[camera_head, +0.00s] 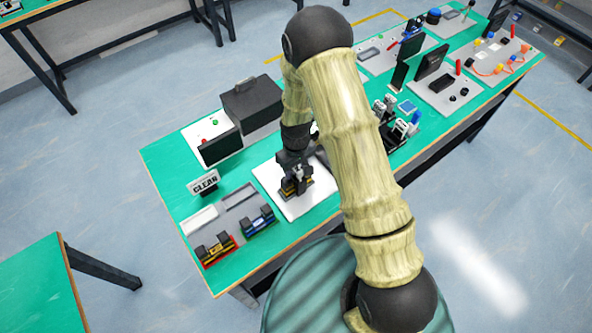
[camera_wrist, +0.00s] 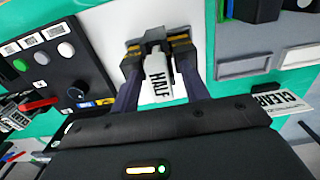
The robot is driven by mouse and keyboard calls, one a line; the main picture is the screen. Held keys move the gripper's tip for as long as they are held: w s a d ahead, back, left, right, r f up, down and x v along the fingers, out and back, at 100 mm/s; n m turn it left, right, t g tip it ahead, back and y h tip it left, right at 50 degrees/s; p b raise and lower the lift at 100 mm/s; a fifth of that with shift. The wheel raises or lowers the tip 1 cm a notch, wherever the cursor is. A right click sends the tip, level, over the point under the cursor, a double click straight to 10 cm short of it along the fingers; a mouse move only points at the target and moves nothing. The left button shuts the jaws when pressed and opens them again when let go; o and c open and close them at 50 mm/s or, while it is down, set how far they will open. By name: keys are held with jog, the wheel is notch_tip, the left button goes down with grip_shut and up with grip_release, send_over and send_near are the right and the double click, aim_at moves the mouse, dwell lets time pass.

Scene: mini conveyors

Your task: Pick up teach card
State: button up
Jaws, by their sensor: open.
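No card reading "TEACH" can be made out in either view. A pale card or block marked "HALF" (camera_wrist: 158,78) stands in a black-and-yellow holder (camera_wrist: 131,59) on a white board. In the head view the holder (camera_head: 297,188) sits under my gripper (camera_head: 298,172). In the wrist view my gripper (camera_wrist: 160,85) is open, with one finger on each side of the "HALF" piece. The fingers look apart from it, though contact is hard to judge. The fingertips are partly lost against the dark holder.
A "CLEAR" sign (camera_head: 203,182) stands left of the white board (camera_head: 269,178). A black box (camera_head: 251,103) and button panel (camera_wrist: 50,62) are close by.

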jog(key=shift+f, duration=0.15)
jog(key=shift+c, duration=0.3)
grip_shut()
dwell(0.3)
notch_tip(320, 180, up, 10)
jog(key=b, duration=0.3)
dwell(0.7)
